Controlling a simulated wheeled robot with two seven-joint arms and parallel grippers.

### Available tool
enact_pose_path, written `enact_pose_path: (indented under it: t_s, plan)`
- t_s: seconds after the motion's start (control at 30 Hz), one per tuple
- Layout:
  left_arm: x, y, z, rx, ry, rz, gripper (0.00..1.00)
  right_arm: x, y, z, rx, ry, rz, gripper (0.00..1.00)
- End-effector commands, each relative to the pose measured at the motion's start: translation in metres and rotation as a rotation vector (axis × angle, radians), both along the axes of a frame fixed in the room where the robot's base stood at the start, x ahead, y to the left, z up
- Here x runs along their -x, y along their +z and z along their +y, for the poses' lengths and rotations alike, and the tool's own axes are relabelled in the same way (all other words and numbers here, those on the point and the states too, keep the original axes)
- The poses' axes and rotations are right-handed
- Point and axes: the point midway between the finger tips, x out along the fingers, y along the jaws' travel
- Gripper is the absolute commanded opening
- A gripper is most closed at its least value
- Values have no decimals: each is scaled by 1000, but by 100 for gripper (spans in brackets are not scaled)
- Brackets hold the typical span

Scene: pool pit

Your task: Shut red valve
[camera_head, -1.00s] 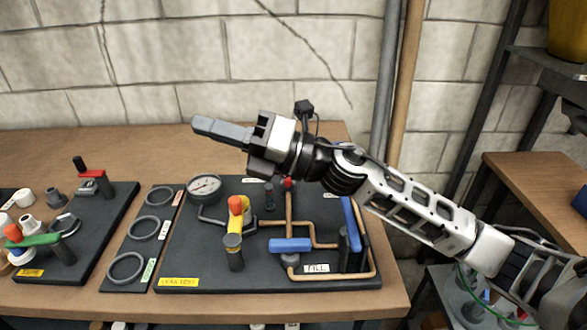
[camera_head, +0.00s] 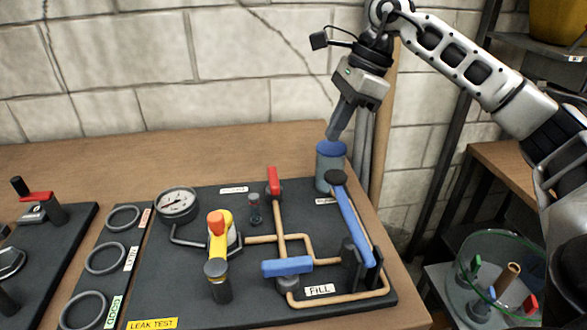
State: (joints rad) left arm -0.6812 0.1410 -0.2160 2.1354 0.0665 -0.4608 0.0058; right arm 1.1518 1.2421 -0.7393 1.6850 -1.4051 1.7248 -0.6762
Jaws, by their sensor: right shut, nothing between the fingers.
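The red valve (camera_head: 273,181) is on the black leak-test board (camera_head: 190,290), at the top end of a copper pipe. Its short red handle points away from me, roughly in line with that pipe. My right gripper (camera_head: 334,136) is shut and empty. It points down, right of and beyond the red valve, close above a blue-topped cylinder (camera_head: 330,165) at the board's far right corner. I cannot tell whether the fingertips touch the cylinder. My left gripper is not in view.
A long blue lever (camera_head: 351,220) and a shorter blue handle (camera_head: 287,266) are on the board's right half. A yellow-orange valve (camera_head: 219,235) and a gauge (camera_head: 177,203) stand left. The table (camera_head: 110,165) is bare behind the board.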

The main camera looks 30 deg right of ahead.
Motion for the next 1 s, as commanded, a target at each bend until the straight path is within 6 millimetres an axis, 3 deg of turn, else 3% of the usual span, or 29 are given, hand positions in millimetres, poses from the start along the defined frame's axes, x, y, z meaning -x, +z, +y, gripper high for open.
enact_pose_path:
  t_s: [0.17,0.6,0.8,1.0]
  plan:
    - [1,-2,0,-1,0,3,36,-2,-13,5,0,1,3,0]
    - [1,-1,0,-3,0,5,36,-16,-95,35,-3,3,4,0]
    - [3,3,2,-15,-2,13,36,-29,-91,62,-4,3,-2,0]
    - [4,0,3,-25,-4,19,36,-34,-92,70,-3,1,-2,0]
